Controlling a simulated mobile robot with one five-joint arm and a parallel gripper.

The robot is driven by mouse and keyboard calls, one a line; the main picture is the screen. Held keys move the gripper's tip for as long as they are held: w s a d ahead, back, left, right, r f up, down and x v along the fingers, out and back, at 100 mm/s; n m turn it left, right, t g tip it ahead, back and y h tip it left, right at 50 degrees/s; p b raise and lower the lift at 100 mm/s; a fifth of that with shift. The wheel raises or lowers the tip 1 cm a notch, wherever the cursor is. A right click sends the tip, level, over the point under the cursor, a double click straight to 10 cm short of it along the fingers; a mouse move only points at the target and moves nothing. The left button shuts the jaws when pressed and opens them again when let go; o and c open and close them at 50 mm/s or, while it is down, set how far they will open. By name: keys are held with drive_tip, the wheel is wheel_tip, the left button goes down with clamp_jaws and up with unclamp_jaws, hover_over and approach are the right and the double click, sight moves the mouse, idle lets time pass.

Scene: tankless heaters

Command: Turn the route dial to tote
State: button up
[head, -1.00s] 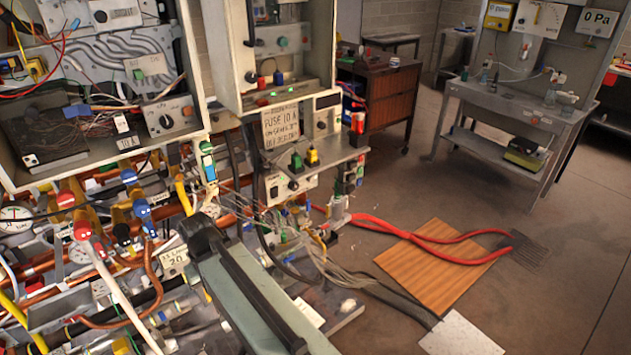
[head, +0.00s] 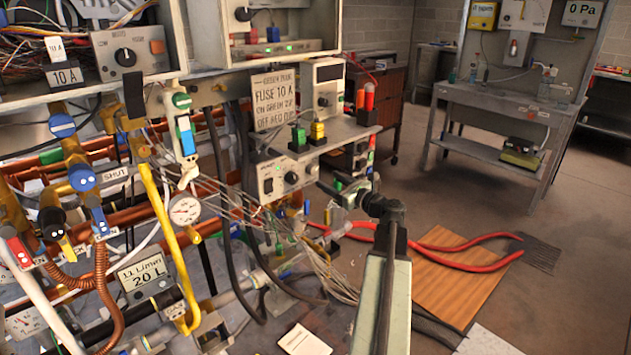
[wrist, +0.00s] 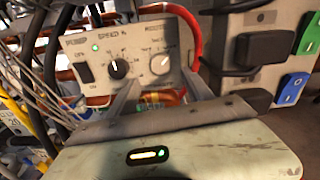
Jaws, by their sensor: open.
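A grey pump box (head: 280,178) sits under the shelf in the head view. It also shows in the wrist view (wrist: 100,55), with a black speed knob (wrist: 118,68) and a pale dial (wrist: 161,63) at its right. The label above the pale dial is too blurred to read surely, so I cannot tell whether it is the route dial or where it points. My gripper (wrist: 163,92) is open and empty, its two fingers pointing toward the pump box, below and in front of the pale dial.
Grey cables hang left of the pump box, near a pressure gauge (head: 185,210) and yellow pipe. A grey unit with a blue switch (wrist: 291,89) stands at right in the wrist view. Red hoses (head: 470,262) cross a wooden board (head: 455,290). Open floor lies to the right.

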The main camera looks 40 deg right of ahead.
sight(315, 172)
drive_tip(key=w, duration=0.7)
drive_tip(key=shift+w+d, duration=0.25)
drive_tip(key=shift+d, duration=0.05)
